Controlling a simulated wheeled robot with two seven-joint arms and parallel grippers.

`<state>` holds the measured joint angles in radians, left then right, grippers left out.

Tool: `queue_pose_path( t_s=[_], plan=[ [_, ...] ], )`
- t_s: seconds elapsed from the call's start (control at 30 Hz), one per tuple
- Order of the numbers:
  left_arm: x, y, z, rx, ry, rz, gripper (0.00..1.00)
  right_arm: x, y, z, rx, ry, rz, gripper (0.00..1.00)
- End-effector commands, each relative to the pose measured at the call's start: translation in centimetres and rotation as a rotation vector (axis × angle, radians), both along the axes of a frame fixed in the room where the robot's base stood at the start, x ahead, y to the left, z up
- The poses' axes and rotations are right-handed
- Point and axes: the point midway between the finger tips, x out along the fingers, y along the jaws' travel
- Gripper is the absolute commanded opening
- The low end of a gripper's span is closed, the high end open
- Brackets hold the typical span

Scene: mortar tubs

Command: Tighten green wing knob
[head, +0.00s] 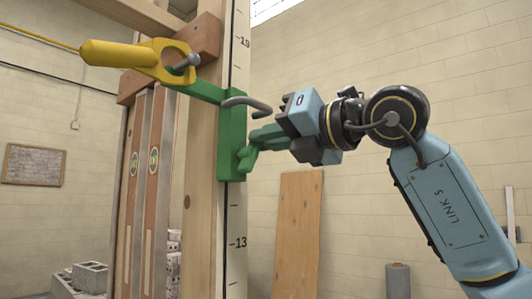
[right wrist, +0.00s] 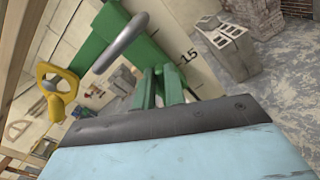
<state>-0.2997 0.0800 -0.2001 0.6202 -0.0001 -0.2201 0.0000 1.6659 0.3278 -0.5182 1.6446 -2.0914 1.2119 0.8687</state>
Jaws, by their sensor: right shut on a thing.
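The green wing knob (head: 265,138) sticks out from the right side of a green bracket (head: 231,140) on a tall wooden post. My right gripper (head: 288,140) reaches in from the right and is shut on the knob's outer part. In the right wrist view the knob (right wrist: 148,92) stands between the bracket and my dark gripper body. My fingertips are hard to make out there. A grey bent rod (head: 247,103) shows on the bracket just above the knob. My left gripper is out of view.
A yellow handle with a ring (head: 120,53) joins the bracket's upper left. The post (head: 204,190) carries a numbered scale strip (head: 237,215). A wooden board (head: 298,230) leans on the back wall. Grey blocks (head: 90,275) lie low at left, and a grey roll (head: 398,281) stands low at right.

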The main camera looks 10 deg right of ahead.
Motion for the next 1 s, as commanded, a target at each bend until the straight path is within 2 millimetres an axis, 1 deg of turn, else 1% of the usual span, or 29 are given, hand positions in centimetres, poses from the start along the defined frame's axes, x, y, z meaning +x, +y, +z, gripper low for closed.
queue_pose_path(
  t_s=[0.03, 0.3, 0.7, 1.0],
  plan=[
    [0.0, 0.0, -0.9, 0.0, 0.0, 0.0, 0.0, 0.0, -0.1, -0.2, 0.035, 0.027, 0.0, 0.0],
    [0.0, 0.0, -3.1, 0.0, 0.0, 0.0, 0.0, 0.4, -0.5, -0.6, 0.217, 0.209, 0.0, 0.0],
    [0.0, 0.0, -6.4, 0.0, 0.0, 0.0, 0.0, 0.8, -1.0, -1.4, 0.483, 0.474, 0.0, 0.0],
    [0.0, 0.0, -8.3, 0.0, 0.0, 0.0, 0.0, 0.9, -1.1, -1.9, 0.651, 0.642, 0.001, 0.0]
  ],
)
